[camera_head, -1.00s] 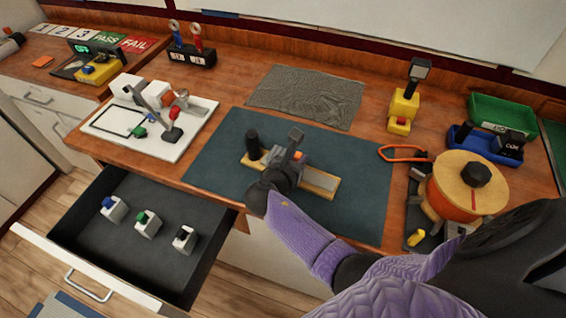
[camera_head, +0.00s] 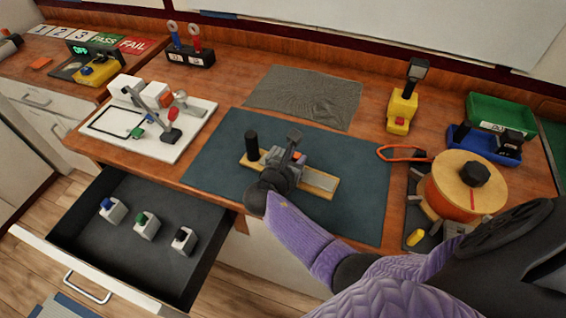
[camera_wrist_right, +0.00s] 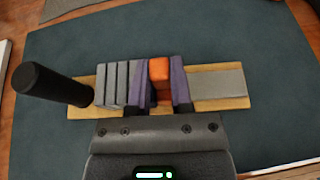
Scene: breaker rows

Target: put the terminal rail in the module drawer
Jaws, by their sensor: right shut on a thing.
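The terminal rail (camera_head: 320,180) lies on the dark teal mat: a yellow wooden base with a grey strip, grey blocks and an upright black post at its left end. It also shows in the right wrist view (camera_wrist_right: 236,103). My right gripper (camera_wrist_right: 160,85) is over the rail, its purple fingers shut on an orange block (camera_wrist_right: 159,70) in the row. The orange block shows little in the head view, partly hidden by the hand. The module drawer (camera_head: 120,240) stands open at the lower left. My left gripper is not in view.
Three small modules, blue (camera_head: 113,210), green (camera_head: 146,224) and black-topped (camera_head: 183,240), stand in the drawer, with bare floor around them. A white board (camera_head: 160,148) with tools lies left of the mat. An orange spool (camera_head: 455,190) stands right.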

